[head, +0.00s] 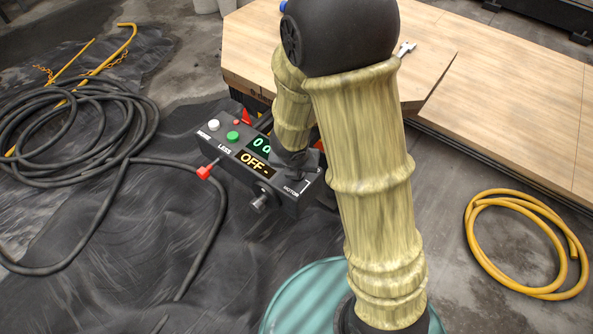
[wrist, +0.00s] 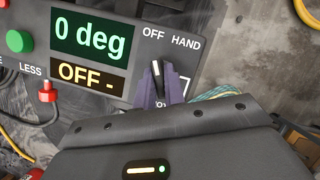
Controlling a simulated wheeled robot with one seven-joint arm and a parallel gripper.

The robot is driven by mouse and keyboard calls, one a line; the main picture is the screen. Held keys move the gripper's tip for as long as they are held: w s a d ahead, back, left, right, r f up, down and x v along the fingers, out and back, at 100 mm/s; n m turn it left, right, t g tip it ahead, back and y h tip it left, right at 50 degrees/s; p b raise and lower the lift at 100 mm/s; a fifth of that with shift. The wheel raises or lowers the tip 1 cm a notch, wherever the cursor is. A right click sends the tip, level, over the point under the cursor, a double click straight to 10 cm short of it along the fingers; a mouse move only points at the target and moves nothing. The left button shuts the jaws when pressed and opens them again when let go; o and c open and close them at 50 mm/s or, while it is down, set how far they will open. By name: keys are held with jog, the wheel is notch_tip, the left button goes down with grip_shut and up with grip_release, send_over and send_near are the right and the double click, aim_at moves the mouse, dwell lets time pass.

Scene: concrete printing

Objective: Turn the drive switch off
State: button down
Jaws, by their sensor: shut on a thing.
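The dark control box (head: 285,207) stands below my arm in the head view. In the wrist view its panel shows a green "0 deg" display (wrist: 90,38) and an amber "OFF -" display (wrist: 86,77). The drive switch (wrist: 157,70) is a black knob with a white mark, below the labels OFF and HAND. The mark points up, roughly towards OFF. My gripper (wrist: 161,88) is shut on this knob, with a purple finger on each side. In the head view my arm hides the switch.
The box also has a green button (head: 233,136), a white button (head: 214,125) and a red knob (head: 206,171). A black hose (head: 75,110) lies coiled at left. A wooden platform (head: 500,90) is behind, and a yellow hose (head: 478,240) lies at right.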

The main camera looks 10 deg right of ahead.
jog(key=shift+n+y+b, duration=0.3)
jog(key=shift+n+b, duration=0.1)
jog(key=shift+n, duration=0.4)
jog(key=c, duration=1.5)
grip_release()
jog(key=shift+r, duration=0.15)
jog(key=p+v, duration=0.4)
jog(key=v, duration=0.1)
jog(key=p+v, duration=0.4)
jog(key=v, duration=0.2)
jog(key=p+v, duration=0.4)
jog(key=v, duration=0.2)
jog(key=shift+s+p, duration=0.3)
jog(key=shift+d, duration=0.1)
